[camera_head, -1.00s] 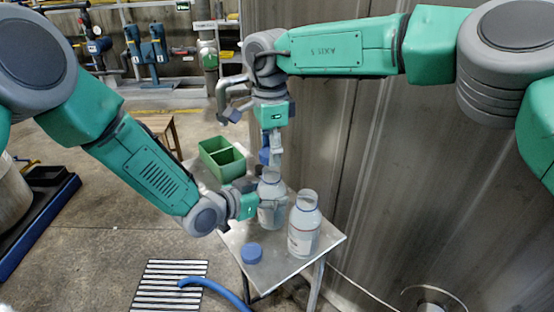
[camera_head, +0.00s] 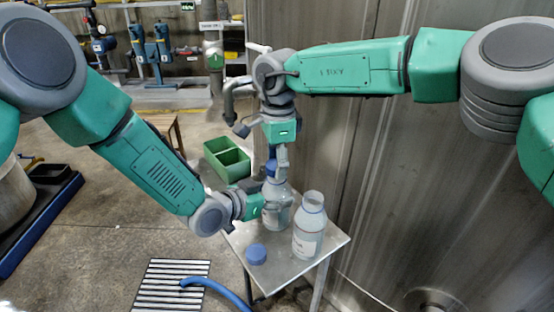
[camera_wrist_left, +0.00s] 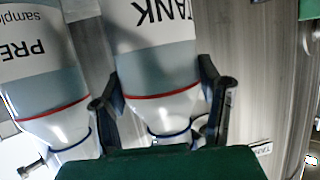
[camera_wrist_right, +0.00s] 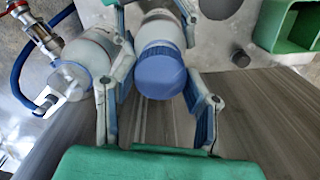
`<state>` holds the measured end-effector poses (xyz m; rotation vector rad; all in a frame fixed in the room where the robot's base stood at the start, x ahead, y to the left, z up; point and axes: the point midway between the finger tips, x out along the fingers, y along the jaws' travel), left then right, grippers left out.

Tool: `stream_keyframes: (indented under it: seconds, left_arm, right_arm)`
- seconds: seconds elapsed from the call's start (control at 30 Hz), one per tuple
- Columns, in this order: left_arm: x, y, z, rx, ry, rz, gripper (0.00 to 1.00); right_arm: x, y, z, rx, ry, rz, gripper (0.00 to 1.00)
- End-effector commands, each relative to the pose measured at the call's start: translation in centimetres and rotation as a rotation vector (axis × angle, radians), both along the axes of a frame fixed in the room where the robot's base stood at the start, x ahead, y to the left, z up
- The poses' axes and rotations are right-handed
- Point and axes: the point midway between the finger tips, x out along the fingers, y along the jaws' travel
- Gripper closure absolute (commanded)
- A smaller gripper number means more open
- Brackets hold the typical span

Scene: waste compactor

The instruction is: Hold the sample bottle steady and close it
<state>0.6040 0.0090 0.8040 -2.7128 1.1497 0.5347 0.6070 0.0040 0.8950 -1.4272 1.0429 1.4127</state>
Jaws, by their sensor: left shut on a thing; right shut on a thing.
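The sample bottle labelled TANK (camera_wrist_left: 160,70), clear and grey with a white label, stands upright on the small metal table (camera_head: 284,270). My left gripper (camera_head: 268,205) is shut around its body from the left; the bottle also shows in the head view (camera_head: 279,212). My right gripper (camera_head: 276,165) points down above it, shut on a blue cap (camera_wrist_right: 160,72). The cap sits over the bottle's mouth, in line with it; whether the threads are engaged cannot be seen. The bottle's neck is mostly hidden by the cap and fingers.
A second, open bottle (camera_head: 309,230) stands close on the right, and another blue cap (camera_head: 256,254) lies near the table's front left. A green divided box (camera_head: 228,160) is behind. A steel wall (camera_head: 400,170) rises on the right.

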Motion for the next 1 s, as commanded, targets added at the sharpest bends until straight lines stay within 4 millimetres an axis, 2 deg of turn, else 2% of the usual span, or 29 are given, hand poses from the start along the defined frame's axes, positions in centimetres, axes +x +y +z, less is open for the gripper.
stream_keyframes:
  seconds: [0.13, 0.57, 1.0]
  left_arm:
    - [-0.09, -0.39, -0.08, 0.004, 0.0, -0.003, 0.93]
    - [-0.1, 0.18, -0.09, -0.002, 0.001, -0.002, 0.93]
    - [-0.08, -0.18, -0.08, 0.002, 0.001, -0.003, 0.93]
  right_arm:
    - [0.12, -0.54, -0.28, 0.0, 0.001, -0.002, 0.74]
    - [0.03, 0.16, -0.31, -0.006, 0.002, -0.001, 0.74]
    - [0.17, -0.27, -1.16, 0.001, 0.036, -0.008, 0.74]
